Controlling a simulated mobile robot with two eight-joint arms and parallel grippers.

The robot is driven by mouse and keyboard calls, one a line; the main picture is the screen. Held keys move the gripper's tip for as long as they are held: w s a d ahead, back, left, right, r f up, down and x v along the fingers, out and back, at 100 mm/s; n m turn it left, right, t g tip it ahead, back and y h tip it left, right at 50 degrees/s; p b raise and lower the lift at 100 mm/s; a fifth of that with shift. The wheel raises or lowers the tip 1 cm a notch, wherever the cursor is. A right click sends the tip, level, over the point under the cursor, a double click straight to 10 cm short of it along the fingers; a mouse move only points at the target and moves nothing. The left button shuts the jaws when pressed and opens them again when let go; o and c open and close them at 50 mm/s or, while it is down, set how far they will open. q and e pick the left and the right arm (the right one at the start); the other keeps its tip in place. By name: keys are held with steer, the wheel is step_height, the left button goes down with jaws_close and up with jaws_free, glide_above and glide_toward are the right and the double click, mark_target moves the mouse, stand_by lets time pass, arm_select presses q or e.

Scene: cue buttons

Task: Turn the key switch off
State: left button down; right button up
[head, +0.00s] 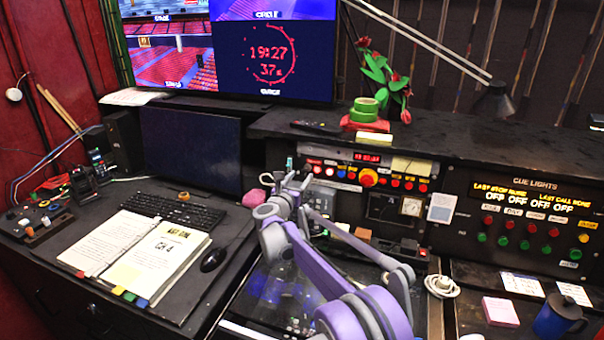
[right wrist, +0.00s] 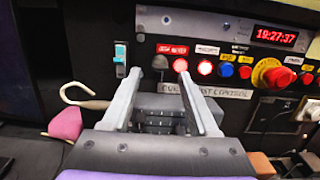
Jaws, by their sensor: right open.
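The control panel (right wrist: 215,50) fills the upper part of the right wrist view. A small dark knob-like piece (right wrist: 160,63), which looks like the key switch, sits on it left of the lit red buttons. Its key and turn angle are too small to tell. My right gripper (right wrist: 160,74) is open and empty, its two fingers pointing at the panel with the dark piece between the tips in the picture. I cannot tell whether they touch it. In the head view my right gripper (head: 291,184) is in front of the panel's left end. My left gripper is not in view.
A pink object (right wrist: 66,124) lies lower left. A keyboard (head: 157,208) and binder (head: 140,252) lie on the left desk.

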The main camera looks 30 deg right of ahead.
mark_target(305, 170)
steer(key=shift+x, duration=1.2)
jaws_close()
